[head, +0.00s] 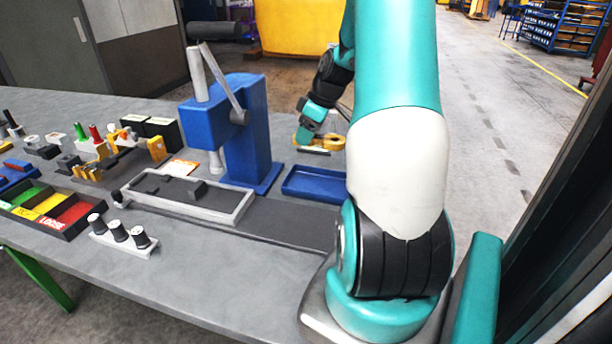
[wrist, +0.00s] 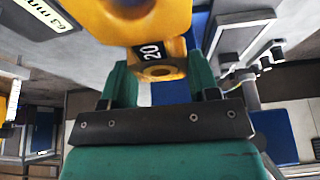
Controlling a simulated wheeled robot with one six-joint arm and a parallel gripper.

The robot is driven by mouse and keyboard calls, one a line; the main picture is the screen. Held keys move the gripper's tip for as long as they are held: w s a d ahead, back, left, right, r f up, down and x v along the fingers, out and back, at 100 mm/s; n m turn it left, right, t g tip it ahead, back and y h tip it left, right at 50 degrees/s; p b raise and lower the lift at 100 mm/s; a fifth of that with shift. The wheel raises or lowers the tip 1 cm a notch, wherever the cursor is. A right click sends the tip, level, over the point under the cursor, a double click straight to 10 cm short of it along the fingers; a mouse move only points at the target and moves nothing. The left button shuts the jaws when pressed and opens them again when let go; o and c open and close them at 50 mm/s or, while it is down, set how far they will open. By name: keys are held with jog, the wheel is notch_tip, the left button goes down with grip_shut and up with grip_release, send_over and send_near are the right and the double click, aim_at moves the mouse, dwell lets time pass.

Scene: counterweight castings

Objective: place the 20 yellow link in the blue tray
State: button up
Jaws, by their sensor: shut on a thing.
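My gripper (head: 312,127) is beyond the blue tray in the head view, over the far part of the bench. It is shut on the yellow link (head: 326,142), which shows partly behind my arm. In the wrist view my gripper (wrist: 158,84) has its green fingers on either side of the yellow link (wrist: 160,55), whose black label reads 20. The blue tray (head: 314,186) lies nearer than the link and looks empty where visible. My arm hides its right end.
A blue lever press (head: 245,135) stands just left of the tray. A long shallow grey tray (head: 225,207), a white rack with black-topped pegs (head: 122,240) and a coloured bin (head: 50,208) are farther left. The front of the bench is clear.

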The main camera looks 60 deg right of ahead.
aim_at(328, 138)
notch_tip(328, 138, down, 14)
jog(key=shift+r+p, duration=0.15)
jog(key=shift+p, duration=0.85)
jog(key=o, duration=1.3)
jog(key=shift+r, duration=0.1)
jog(key=shift+s+r, duration=0.15)
jog(key=shift+r, duration=0.15)
jog(key=b+v, duration=0.2)
jog(key=v, duration=0.9)
jog(key=shift+s+b, duration=0.1)
jog(key=shift+b, duration=0.3)
